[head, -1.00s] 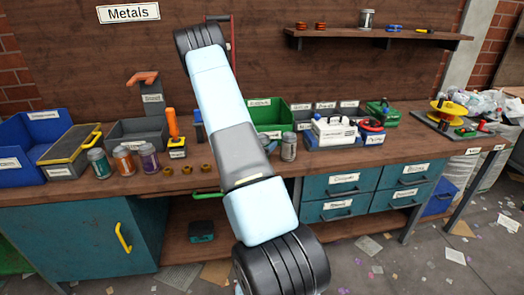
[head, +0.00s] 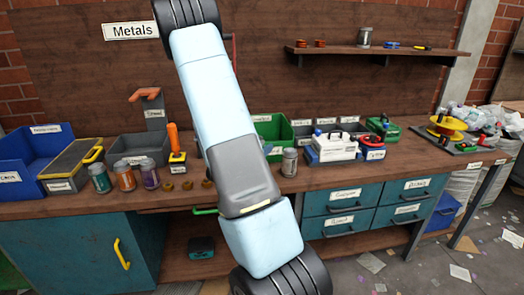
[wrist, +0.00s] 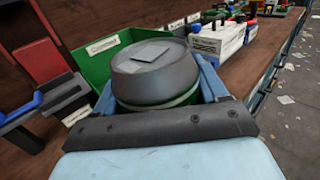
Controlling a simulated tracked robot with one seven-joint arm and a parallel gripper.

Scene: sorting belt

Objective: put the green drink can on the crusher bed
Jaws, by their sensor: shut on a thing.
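In the wrist view my gripper (wrist: 158,88) is shut on a can (wrist: 150,66) with a dark grey top and a green band on its side. The can's lower part is hidden by the jaws. In the head view my arm hides the gripper and the held can. A red and dark device with a blue-tipped lever (wrist: 22,108), which looks like the crusher, stands left of the can in the wrist view. I cannot clearly make out its bed. In the head view a red upright bar (head: 234,60) shows just behind my arm.
On the bench stand teal (head: 99,178), orange (head: 124,176) and purple (head: 149,174) cans at left. A silver can (head: 289,163) stands right of my arm. A green bin (wrist: 103,62) is behind the held can. A white-topped box (head: 333,146) is further right.

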